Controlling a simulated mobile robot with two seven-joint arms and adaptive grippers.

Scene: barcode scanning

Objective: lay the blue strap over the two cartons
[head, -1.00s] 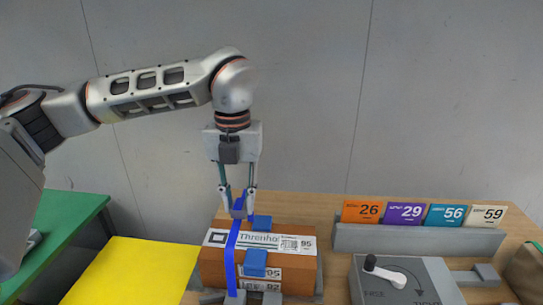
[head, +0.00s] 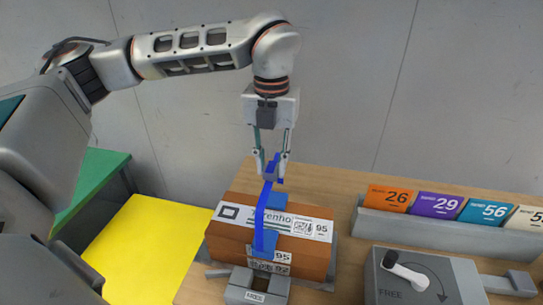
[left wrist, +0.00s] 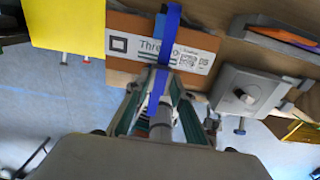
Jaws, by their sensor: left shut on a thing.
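Two brown cartons, the upper one (head: 226,236) with a white printed label and the lower one (head: 317,268) beneath it, stand stacked on the wooden table. My left gripper (head: 271,168) is shut on the blue strap (head: 262,212) above the back of the cartons. The strap hangs down from the fingers across the front of the stack. The left wrist view also shows the strap (left wrist: 159,85) running over the carton label. My right gripper is out of view.
A grey clamp block (head: 256,287) stands at the stack's front. A grey box with a white lever (head: 407,277) is to the right. Numbered coloured cards sit in a grey rack (head: 430,231) behind it. A yellow surface (head: 150,248) and a green table (head: 93,180) lie left.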

